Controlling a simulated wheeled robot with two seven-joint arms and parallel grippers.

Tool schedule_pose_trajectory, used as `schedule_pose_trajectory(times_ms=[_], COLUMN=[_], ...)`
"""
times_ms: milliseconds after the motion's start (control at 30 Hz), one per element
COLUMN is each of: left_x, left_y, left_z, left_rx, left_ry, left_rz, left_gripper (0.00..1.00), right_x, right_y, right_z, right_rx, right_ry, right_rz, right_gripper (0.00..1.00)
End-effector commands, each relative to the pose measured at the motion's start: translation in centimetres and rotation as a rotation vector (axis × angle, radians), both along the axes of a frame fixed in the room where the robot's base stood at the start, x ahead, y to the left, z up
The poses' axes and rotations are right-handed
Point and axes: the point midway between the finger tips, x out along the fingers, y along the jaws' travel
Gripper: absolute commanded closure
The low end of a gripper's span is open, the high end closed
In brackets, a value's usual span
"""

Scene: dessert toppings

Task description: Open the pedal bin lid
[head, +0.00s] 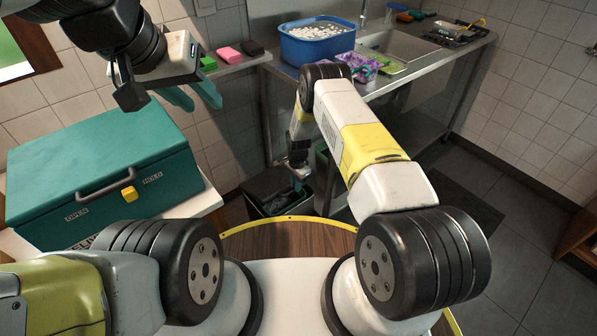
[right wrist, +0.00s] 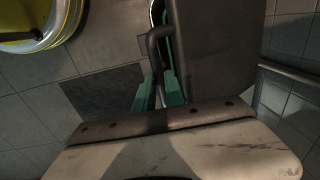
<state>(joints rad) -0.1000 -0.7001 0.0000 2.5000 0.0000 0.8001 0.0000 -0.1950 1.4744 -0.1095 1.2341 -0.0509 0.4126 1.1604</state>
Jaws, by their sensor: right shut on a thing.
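The pedal bin (head: 262,207) is a dark box on the floor beyond the round wooden base edge in the head view. Its dark lid (head: 265,181) also shows as a grey panel in the right wrist view (right wrist: 222,55). A greenish strip shows below the lid; how far the lid is raised is hard to tell. My right gripper (head: 299,176) is at the bin's right side. In the right wrist view its teal fingers (right wrist: 160,92) are shut on the bent dark lid handle (right wrist: 153,45). My left gripper (head: 204,103) is open and empty, above the teal box's right end.
A teal box (head: 100,165) with a grey handle and yellow latch stands on a white table at left. A blue tub (head: 318,45) and a sink sit on the steel counter behind. A shelf holds sponges (head: 229,55). Open floor (head: 520,230) lies at right.

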Motion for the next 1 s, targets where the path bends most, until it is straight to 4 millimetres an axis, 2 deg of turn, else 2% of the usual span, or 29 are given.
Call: schedule_pose_trajectory(times_ms=[33,100,300,833,867,900,967,1000], left_x=[0.0,0.0,0.0,0.0,0.0,0.0,0.0,0.0], left_y=[0.0,0.0,0.0,0.0,0.0,0.0,0.0,0.0], left_z=[0.0,0.0,0.0,0.0,0.0,0.0,0.0,0.0], left_rx=[0.0,0.0,0.0,0.0,0.0,0.0,0.0,0.0], left_ry=[0.0,0.0,0.0,0.0,0.0,0.0,0.0,0.0], left_rz=[0.0,0.0,0.0,0.0,0.0,0.0,0.0,0.0], left_gripper=[0.64,0.64,0.64,0.64,0.64,0.64,0.64,0.64], right_x=[0.9,1.4,2.4,2.8,2.8,2.8,2.8,2.8], right_y=[0.6,1.0,1.8,2.0,2.0,2.0,2.0,2.0], right_z=[1.1,1.9,3.5,4.0,4.0,4.0,4.0,4.0], right_rx=[0.005,0.004,0.004,0.005,0.005,0.005,0.004,0.005], right_ry=[-0.014,-0.014,-0.013,-0.011,-0.011,-0.011,-0.011,-0.01], right_rz=[0.003,0.003,0.003,0.001,0.001,0.001,0.001,0.001], right_gripper=[1.0,1.0,1.0,1.0,0.82,0.74,0.64,0.64])
